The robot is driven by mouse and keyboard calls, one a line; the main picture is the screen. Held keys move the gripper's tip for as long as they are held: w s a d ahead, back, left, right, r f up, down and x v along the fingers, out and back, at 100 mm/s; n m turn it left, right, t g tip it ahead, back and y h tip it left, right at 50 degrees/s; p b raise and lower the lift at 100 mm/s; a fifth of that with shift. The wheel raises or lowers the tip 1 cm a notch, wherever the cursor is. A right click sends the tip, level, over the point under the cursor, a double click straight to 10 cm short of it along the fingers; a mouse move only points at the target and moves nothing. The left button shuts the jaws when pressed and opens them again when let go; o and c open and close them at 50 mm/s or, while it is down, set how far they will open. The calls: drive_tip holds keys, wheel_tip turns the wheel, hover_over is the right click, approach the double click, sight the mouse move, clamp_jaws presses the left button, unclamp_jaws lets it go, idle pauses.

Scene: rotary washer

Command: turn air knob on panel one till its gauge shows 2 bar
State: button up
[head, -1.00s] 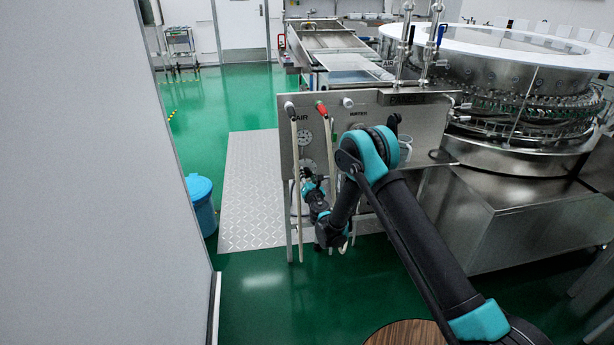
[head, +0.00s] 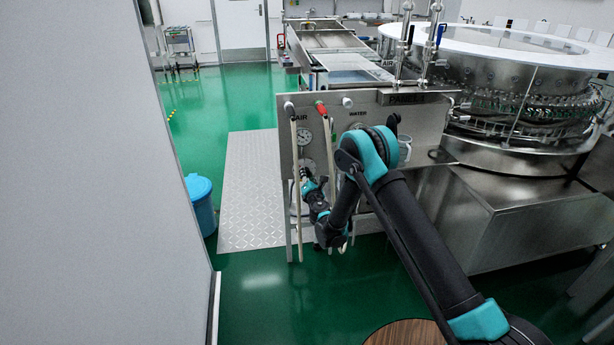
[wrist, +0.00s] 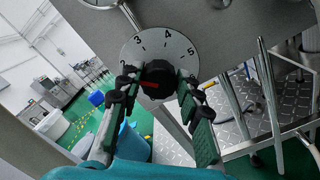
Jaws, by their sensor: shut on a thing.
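The panel (head: 350,105) is a grey metal board with AIR and WATER labels. Its air gauge (head: 304,137) is a small round white dial; its needle is too small to read. The air knob (wrist: 157,79) is black with a red mark and sits before a round numbered dial plate (wrist: 165,45). In the wrist view the red mark points toward the left side. My gripper (wrist: 152,92) is shut on the air knob, one finger on each side. In the head view my gripper (head: 306,175) is at the panel below the air gauge, hiding the knob.
Pale hoses (head: 296,190) hang down the panel's front close to my gripper. A red-handled valve (head: 321,109) sits at the panel's top. A blue bin (head: 201,200) stands to the left on the green floor. The round washer (head: 510,90) is at the right.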

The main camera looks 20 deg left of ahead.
drive_tip(key=o, duration=1.2)
drive_tip(key=shift+c, duration=0.2)
wheel_tip(320, 180, up, 10)
